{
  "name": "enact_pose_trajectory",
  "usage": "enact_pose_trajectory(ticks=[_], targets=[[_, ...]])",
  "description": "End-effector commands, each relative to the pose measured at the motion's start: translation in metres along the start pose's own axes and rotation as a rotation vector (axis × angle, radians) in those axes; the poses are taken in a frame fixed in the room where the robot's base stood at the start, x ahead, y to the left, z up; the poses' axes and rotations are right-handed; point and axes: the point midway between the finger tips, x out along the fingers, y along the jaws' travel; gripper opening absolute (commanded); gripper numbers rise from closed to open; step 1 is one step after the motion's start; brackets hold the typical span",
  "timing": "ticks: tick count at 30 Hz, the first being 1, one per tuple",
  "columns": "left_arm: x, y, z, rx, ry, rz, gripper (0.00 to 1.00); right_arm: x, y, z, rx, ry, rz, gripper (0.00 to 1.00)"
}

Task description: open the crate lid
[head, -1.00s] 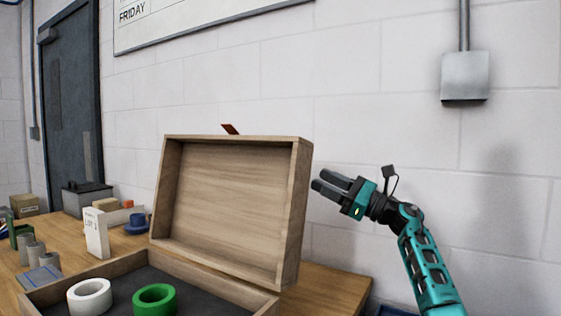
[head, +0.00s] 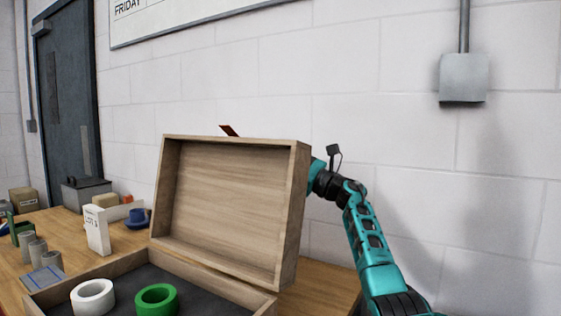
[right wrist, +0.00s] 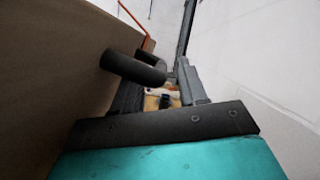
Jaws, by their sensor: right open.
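The wooden crate (head: 120,269) stands on the table with its lid (head: 230,205) raised, leaning slightly back from upright. A reddish-brown tab (head: 229,131) sticks up behind the lid's top edge. My right arm reaches behind the lid's right side in the head view, and its fingers are hidden there. I cannot tell whether a finger touches the lid. My left gripper is not in view.
A white tape roll (head: 93,297) and a green tape roll (head: 157,299) lie in the crate. A white box (head: 97,230), a blue object (head: 138,217) and grey cylinders (head: 35,250) stand on the table to the left. A block wall (head: 420,130) rises behind.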

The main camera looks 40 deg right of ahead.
Motion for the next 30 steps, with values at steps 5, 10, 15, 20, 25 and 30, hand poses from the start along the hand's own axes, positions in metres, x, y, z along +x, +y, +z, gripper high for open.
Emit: enact_pose_trajectory(ticks=[5,10,15,20,25,30], targets=[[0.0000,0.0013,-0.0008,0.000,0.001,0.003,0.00,-0.0002,0.0001,-0.0001,0.000,0.000,0.000,0.38],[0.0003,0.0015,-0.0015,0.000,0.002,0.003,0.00,-0.0004,0.0001,0.0000,0.000,0.000,0.000,0.22],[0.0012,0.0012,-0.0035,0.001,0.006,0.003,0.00,-0.0005,0.0001,0.0000,0.000,0.000,0.000,0.06],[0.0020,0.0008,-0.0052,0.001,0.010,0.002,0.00,-0.0005,0.0001,0.0000,0.000,0.000,0.000,0.00],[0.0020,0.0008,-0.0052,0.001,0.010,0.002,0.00,-0.0006,0.0001,0.0000,0.000,0.000,0.000,0.00],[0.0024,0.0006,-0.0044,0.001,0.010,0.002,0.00,-0.0004,0.0008,0.0008,-0.005,0.000,0.002,0.00]])
